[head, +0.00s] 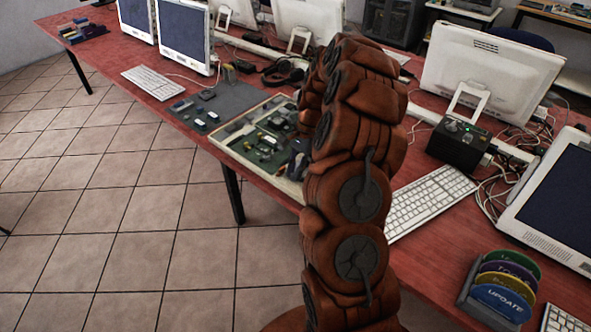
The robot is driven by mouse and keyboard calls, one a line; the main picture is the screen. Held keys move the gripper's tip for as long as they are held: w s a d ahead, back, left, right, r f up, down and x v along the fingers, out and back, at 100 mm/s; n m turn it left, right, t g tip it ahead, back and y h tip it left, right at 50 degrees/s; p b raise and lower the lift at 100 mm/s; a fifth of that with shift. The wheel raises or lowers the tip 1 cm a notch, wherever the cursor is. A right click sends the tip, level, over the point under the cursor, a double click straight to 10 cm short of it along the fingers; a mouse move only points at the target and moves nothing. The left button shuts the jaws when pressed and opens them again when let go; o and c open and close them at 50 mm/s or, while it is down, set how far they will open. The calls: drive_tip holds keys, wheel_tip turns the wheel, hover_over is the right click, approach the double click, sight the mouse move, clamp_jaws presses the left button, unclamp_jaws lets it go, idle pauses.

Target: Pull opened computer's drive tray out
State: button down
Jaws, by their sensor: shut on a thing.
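The opened computer (252,168) lies flat on the red table, left of my arm. It is a shallow cream case with green boards and small parts inside. My arm rises in front of it and bends down over its right side. Dark parts of my gripper (297,160) show at the case's right end, low over it. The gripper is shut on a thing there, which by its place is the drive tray. The fingertips and the tray are mostly hidden behind my arm, so I cannot tell how far out the tray is.
A grey mat (213,107) with small parts lies left of the case. A keyboard (431,203), a black box (459,143) with a green light, loose cables and a disc rack (500,290) are on the right. Monitors line the back. Tiled floor (130,210) is clear at left.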

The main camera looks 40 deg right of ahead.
sight(284, 186)
drive_tip(key=shift+a, duration=0.1)
idle(0.3)
drive_tip(key=shift+s+a+b, duration=0.15)
drive_tip(key=shift+s+a, duration=0.05)
drive_tip(key=shift+a, duration=0.6)
drive_tip(key=shift+s+a+b, duration=0.15)
drive_tip(key=shift+a, duration=0.65)
drive_tip(key=c, duration=1.4)
unclamp_jaws()
drive_tip(key=shift+a, duration=0.1)
drive_tip(key=shift+r, duration=0.1)
drive_tip(key=shift+d+r, duration=0.2)
drive_tip(key=shift+d, duration=0.1)
drive_tip(key=v, duration=1.1)
